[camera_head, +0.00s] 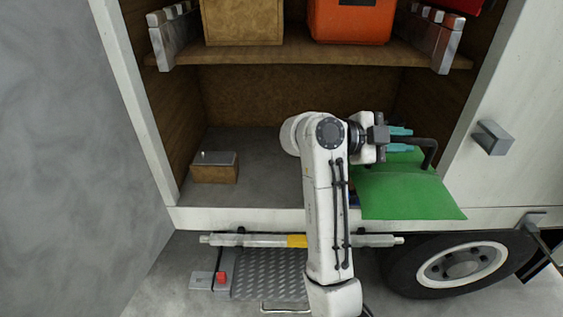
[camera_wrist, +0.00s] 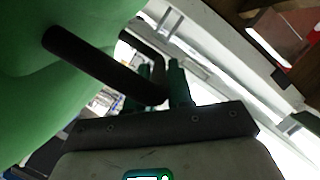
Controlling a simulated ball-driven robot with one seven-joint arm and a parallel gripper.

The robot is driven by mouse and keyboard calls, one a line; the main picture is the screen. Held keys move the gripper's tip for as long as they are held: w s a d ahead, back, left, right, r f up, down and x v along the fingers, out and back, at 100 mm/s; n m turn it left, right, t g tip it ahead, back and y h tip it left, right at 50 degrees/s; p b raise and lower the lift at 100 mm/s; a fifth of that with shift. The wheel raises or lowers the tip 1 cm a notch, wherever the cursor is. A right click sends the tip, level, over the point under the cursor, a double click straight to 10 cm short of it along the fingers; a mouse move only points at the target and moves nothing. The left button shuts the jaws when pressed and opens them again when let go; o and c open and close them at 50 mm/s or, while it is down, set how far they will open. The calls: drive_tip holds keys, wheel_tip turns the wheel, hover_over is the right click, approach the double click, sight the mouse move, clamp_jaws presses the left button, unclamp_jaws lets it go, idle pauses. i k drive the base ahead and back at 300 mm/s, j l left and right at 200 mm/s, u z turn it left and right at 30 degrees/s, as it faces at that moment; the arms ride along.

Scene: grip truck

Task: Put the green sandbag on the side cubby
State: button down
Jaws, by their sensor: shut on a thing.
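The green sandbag (camera_head: 408,190) is at the right side of the lower cubby (camera_head: 262,150), and its front part overlaps the white front sill. I cannot tell whether it rests on the cubby floor or hangs just above it. Its black handle (camera_head: 431,152) sticks up at the back right. My gripper (camera_head: 400,140) has teal fingers and is shut on the handle, above the bag's rear part. In the wrist view the sandbag (camera_wrist: 45,75) fills the left, and the dark handle (camera_wrist: 95,62) runs to the fingers (camera_wrist: 165,88). My arm hides the bag's left edge.
A small brown box (camera_head: 214,172) with a grey top stands at the cubby's left. The shelf (camera_head: 290,52) above holds a tan box (camera_head: 243,22) and an orange case (camera_head: 350,22). The open door (camera_head: 515,110) is on the right. The cubby floor's left-middle is clear.

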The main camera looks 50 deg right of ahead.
sight(283, 161)
drive_tip(key=i, duration=1)
